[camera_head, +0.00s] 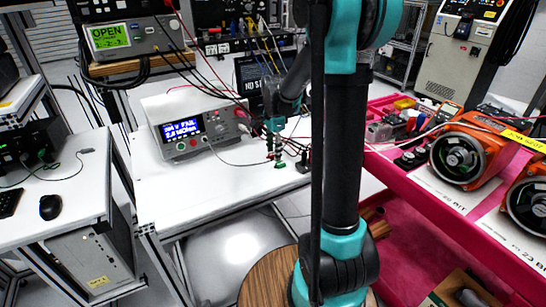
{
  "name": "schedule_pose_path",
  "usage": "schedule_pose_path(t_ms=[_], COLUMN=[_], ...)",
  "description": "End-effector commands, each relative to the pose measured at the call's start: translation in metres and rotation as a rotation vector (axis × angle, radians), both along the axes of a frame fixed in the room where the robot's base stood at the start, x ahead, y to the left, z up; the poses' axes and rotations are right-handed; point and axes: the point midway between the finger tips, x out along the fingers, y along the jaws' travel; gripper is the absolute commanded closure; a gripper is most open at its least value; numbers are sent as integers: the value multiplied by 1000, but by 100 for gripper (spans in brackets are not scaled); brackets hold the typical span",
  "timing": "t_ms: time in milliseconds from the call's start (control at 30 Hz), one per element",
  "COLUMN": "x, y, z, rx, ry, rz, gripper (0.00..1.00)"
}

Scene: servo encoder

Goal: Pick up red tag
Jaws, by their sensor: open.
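My gripper (276,152) is small in the picture, over the right part of the white bench (225,178), pointing down. Its fingers are hard to make out against dark, green and red small parts around them. It appears empty. I cannot pick out a red tag for certain. Small red items (412,116) lie among other parts in the pink tray area at the right, well away from my gripper. My own arm stands in the foreground and hides part of the bench and the area behind it.
A white meter (190,122) with a lit screen stands on the bench, with cables running from it. Two orange motor units (470,152) sit on the pink bench (425,182) at the right. A mouse (50,207) lies on the left desk. The bench front is clear.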

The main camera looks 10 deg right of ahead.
Motion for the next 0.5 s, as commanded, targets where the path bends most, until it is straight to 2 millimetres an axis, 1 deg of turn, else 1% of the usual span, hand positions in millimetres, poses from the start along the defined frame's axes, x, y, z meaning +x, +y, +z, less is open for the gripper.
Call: schedule_pose_path(t_ms=[233, 267, 500], x=[0, 0, 0], y=[0, 0, 0], z=[-3, -3, -3], rx=[0, 0, 0], ry=[0, 0, 0], rz=[0, 0, 0], gripper=[53, 55, 84])
